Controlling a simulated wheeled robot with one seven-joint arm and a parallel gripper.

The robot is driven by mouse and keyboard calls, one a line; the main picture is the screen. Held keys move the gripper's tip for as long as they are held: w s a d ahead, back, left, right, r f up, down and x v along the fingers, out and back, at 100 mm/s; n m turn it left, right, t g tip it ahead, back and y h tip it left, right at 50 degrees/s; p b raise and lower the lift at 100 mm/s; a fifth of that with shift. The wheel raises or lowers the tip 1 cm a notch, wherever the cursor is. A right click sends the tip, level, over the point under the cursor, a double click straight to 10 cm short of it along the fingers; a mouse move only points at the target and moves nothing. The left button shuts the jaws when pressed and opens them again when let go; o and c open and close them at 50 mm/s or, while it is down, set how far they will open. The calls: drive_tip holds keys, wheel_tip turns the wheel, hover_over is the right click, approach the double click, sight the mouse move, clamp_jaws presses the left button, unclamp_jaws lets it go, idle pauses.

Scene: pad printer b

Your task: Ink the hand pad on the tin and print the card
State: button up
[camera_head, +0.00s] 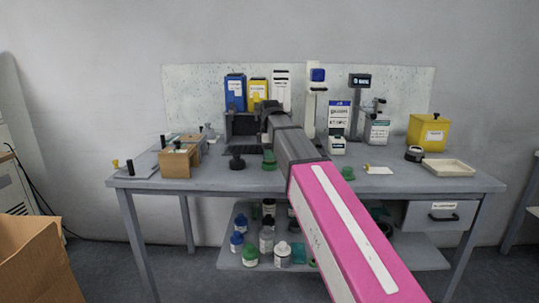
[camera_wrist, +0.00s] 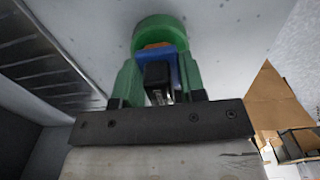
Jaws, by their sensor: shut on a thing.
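In the wrist view my gripper (camera_wrist: 159,82) has its green fingers shut on what looks like the hand pad. A blue and black part of the hand pad (camera_wrist: 172,62) sits between the fingers, with an orange bit and a round green end beyond it. In the head view my arm covers the middle of the bench, so the grip itself is not clear. A small white card with a yellow spot (camera_head: 379,170) lies on the bench right of my arm. A dark round tin-like thing (camera_head: 414,154) stands farther right; I cannot tell whether it is the ink tin.
A shallow cream tray (camera_head: 447,168) and yellow box (camera_head: 429,132) are at the right. Machines and boxes line the back. The front right bench is clear.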

drive_tip(key=shift+f, duration=0.4)
idle(1.2)
drive_tip(key=shift+r, duration=3.55)
drive_tip(key=shift+d+f, duration=0.1)
